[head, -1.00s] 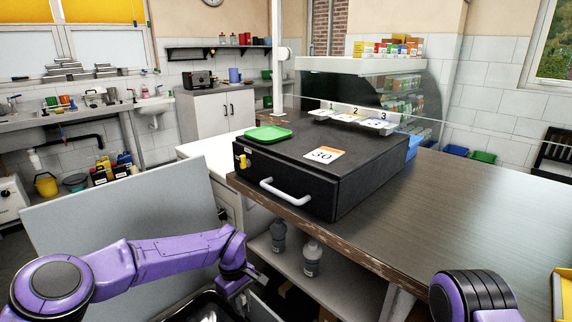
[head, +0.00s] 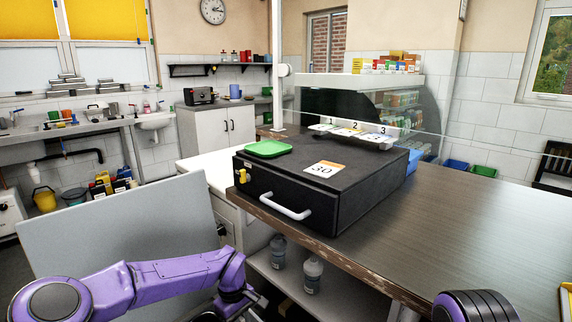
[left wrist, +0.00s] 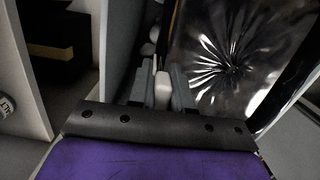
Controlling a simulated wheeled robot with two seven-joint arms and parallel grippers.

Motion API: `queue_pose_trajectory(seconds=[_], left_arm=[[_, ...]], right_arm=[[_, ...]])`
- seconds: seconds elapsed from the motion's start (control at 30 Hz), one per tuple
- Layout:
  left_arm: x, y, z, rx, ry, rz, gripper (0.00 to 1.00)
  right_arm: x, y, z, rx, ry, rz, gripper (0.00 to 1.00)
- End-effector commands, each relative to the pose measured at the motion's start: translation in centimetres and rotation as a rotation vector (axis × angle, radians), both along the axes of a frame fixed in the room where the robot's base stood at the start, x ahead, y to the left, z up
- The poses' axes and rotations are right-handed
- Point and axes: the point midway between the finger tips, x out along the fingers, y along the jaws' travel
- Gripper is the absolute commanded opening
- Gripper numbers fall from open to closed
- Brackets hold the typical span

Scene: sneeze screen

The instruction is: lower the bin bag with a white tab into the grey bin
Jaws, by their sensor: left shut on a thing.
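My left gripper (left wrist: 162,92) has its fingers closed on a small white tab (left wrist: 162,88). In the head view, the left gripper (head: 240,302) points down at the lower edge, beside the open counter shelf. The shiny black bin bag (left wrist: 228,68) fills the upper right of the left wrist view, its film creased toward a gathered dark centre. How the tab joins the bag is hard to make out. The grey bin cannot be clearly told apart in either current view. My right gripper is out of view; only part of that arm shows at the lower right.
The wooden counter (head: 475,215) carries a black cash drawer (head: 330,185) with a white handle and a green tray (head: 268,148). A pale panel (head: 125,235) stands left of my left gripper. Bottles (head: 312,275) stand on the shelf under the counter.

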Motion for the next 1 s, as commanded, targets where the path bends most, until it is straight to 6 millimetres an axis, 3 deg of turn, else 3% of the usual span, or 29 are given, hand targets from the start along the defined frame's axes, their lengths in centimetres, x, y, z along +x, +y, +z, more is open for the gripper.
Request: queue_pose_trajectory(seconds=[1.0], left_arm=[[0.0,0.0,-1.6,0.0,0.0,0.0,0.0]], right_arm=[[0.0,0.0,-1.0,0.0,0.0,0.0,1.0]])
